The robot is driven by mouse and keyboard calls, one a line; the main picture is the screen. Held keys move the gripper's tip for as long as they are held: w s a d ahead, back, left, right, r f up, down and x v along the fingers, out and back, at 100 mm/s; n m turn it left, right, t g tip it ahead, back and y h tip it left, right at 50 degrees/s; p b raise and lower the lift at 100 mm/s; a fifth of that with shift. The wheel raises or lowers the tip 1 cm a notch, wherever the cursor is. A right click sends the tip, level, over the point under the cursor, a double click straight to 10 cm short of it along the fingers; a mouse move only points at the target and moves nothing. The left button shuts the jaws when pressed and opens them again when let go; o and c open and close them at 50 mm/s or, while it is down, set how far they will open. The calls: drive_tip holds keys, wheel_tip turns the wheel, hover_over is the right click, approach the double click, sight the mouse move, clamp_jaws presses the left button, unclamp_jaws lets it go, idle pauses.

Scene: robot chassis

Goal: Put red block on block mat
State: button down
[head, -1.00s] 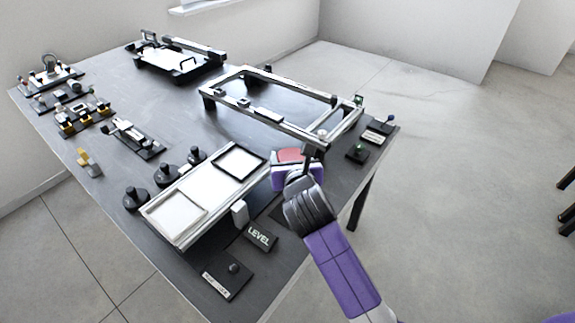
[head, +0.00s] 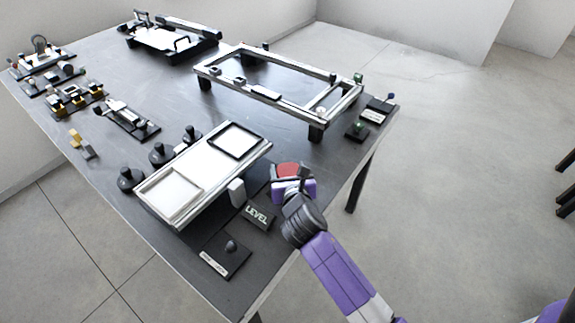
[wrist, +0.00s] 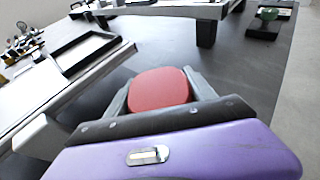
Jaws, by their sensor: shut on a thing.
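A red block (head: 288,169) with a rounded top is held in my gripper (head: 290,178) over the near right part of the dark table. In the wrist view the red block (wrist: 160,88) sits between the two grey fingers of my gripper (wrist: 158,92), which are shut on it. Whether its underside touches anything is hidden. A darker flat patch (head: 262,192) lies beside my gripper, behind the LEVEL plate; I cannot tell for sure that it is the block mat.
A white two-panel tray (head: 205,170) stands left of my gripper, with a small light block (head: 237,192) at its side. The LEVEL plate (head: 258,215) lies nearby. A raised metal frame (head: 265,92) stands behind. The table's right edge is close.

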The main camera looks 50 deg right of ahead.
drive_tip(key=shift+f, duration=1.15)
drive_tip(key=shift+f, duration=0.1)
drive_tip(key=shift+c, duration=1.6)
unclamp_jaws()
drive_tip(key=shift+f, duration=0.15)
drive_tip(key=v, duration=1.2)
